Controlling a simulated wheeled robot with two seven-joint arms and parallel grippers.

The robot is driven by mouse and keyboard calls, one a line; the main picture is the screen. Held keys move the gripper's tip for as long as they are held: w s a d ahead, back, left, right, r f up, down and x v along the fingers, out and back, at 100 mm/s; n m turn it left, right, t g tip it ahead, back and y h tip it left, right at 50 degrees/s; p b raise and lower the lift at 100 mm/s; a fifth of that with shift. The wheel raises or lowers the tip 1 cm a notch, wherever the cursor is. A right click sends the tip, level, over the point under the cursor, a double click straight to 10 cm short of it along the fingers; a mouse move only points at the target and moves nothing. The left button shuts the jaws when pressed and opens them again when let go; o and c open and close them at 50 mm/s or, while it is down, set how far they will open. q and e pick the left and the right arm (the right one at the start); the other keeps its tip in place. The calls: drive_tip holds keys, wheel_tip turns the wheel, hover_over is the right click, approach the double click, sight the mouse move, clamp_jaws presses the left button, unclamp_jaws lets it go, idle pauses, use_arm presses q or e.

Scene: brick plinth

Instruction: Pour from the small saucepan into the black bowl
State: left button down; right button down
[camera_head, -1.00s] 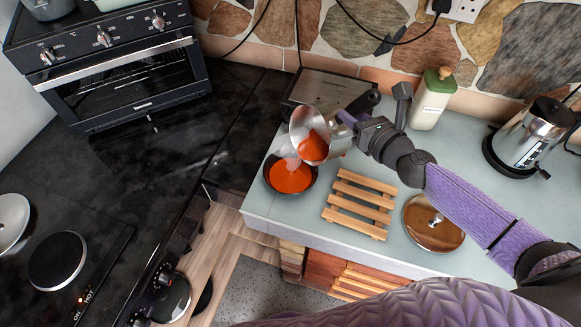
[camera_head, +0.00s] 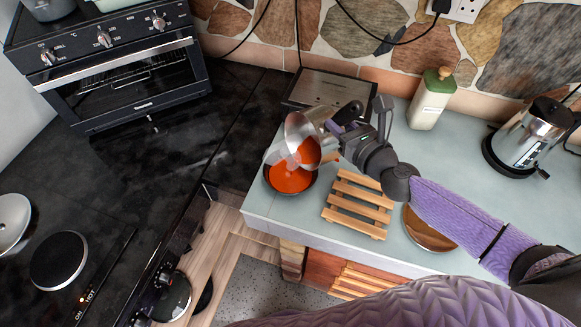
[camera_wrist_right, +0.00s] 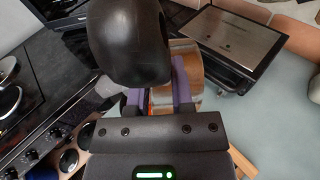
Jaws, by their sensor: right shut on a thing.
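The small saucepan (camera_head: 300,128) is a shiny metal pan, tipped with its mouth down and to the left, with orange-red contents inside. The black bowl (camera_head: 267,183) sits below it near the counter's left edge, holding the same orange-red stuff. A pale translucent patch shows between the pan's mouth and the bowl. My right gripper (camera_head: 338,130) is shut on the saucepan, to the right of its body and above the counter. In the right wrist view the purple fingers (camera_wrist_right: 158,88) flank the hold, and a large black rounded part, likely the handle, hides much. My left gripper is out of view.
A wooden slatted trivet (camera_head: 357,204) lies right of the bowl. A flat metal-topped appliance (camera_head: 325,90), green-white bottle (camera_head: 432,100) and kettle (camera_head: 525,135) stand along the back. The black hob (camera_head: 58,260) is left.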

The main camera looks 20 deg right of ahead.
drive_tip(key=shift+s+a, duration=0.1)
drive_tip(key=shift+a, duration=0.2)
drive_tip(key=shift+s+a+r+n+p, duration=0.15)
drive_tip(key=shift+s+a+n+p, duration=0.1)
drive_tip(key=shift+a+n+p, duration=0.3)
drive_tip(key=shift+s+a+r+n+p, duration=0.1)
drive_tip(key=shift+s+a+n+p, duration=0.2)
drive_tip(key=shift+a, duration=0.45)
drive_tip(key=shift+s+a+n+h+p, duration=0.1)
drive_tip(key=shift+a+n+h+p, duration=0.25)
drive_tip(key=shift+a, duration=0.3)
